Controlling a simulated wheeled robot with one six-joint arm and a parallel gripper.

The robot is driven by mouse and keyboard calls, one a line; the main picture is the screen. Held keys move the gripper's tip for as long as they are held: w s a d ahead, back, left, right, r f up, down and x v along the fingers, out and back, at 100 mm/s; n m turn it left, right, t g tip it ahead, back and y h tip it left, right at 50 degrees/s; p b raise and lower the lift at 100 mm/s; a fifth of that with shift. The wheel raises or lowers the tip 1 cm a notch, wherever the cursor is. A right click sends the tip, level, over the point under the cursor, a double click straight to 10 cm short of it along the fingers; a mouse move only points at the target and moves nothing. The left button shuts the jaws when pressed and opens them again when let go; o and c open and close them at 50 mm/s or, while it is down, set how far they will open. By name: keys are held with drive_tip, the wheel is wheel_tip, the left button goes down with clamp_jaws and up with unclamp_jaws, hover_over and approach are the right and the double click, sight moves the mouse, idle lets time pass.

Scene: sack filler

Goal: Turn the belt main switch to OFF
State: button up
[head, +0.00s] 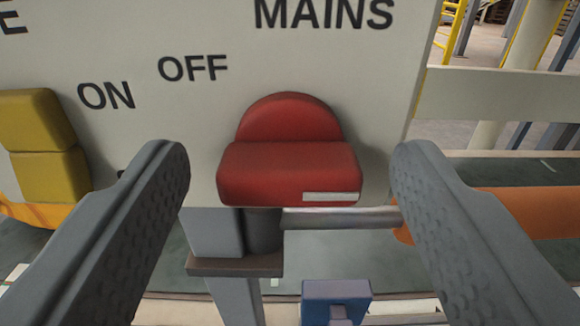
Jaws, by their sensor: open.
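The red switch handle (288,172) sits on a pale panel (330,60) below the word MAINS. It has a rounded back part and a block-shaped front with a small white mark at its lower right. OFF is printed to its upper left and ON further left. My gripper (290,170) is open, with one finger on each side of the red handle. Gaps show between the handle and both fingers. I cannot tell how deep the fingertips reach relative to the handle.
A yellow handle or block (38,145) is on the panel at the left. Below the panel are a grey post (215,235), a horizontal metal rod (340,219) and a blue box (336,298). An orange cylinder (530,214) lies at the right, behind the right finger.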

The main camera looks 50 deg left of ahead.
drive_tip(key=c, duration=1)
drive_tip(key=n, duration=0.4)
drive_tip(key=shift+n, duration=0.3)
drive_tip(key=n, duration=0.4)
drive_tip(key=shift+s+n, duration=0.1)
drive_tip(key=shift+n, duration=0.2)
drive_tip(key=n, duration=0.4)
drive_tip(key=shift+a+f+n, duration=0.1)
drive_tip(key=shift+n, duration=0.2)
drive_tip(key=shift+f+n, duration=0.1)
drive_tip(key=shift+n, duration=1.9)
